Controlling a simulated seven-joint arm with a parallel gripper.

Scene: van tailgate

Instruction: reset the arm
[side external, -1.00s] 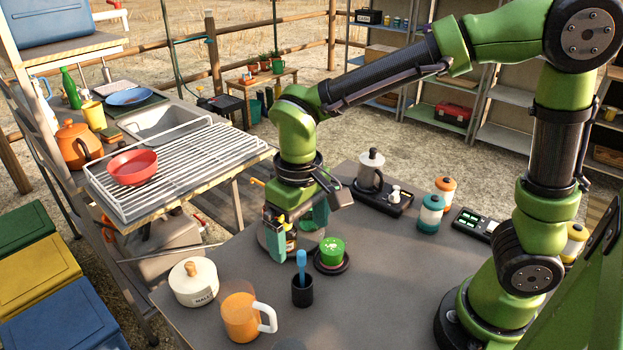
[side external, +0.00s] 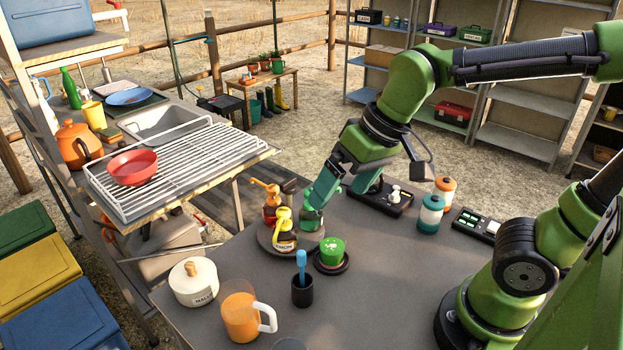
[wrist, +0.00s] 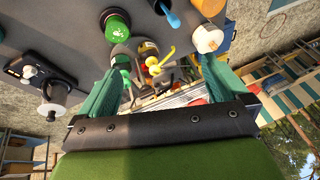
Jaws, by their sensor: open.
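My gripper (side external: 342,196) is open, its teal fingers pointing down and left over the back of the grey table (side external: 385,285). In the wrist view, nothing is gripped between the spread fingers (wrist: 162,72). A round tray (side external: 291,249) just left of the gripper carries an orange pump bottle (side external: 270,203), a yellow-topped bottle (side external: 284,235) with a lemon label and a green bottle (side external: 311,217). One finger overlaps the green bottle in the side view; whether they touch I cannot tell. In the wrist view the green bottle (wrist: 121,62) appears beyond the fingertips.
A green cup (side external: 331,248) sits on a dark saucer. A black holder (side external: 302,291) with a blue utensil, an orange mug (side external: 240,317) and a white lidded pot (side external: 193,281) stand nearer. A black tray (side external: 393,205) and a teal-white jar (side external: 431,214) stand right of my gripper.

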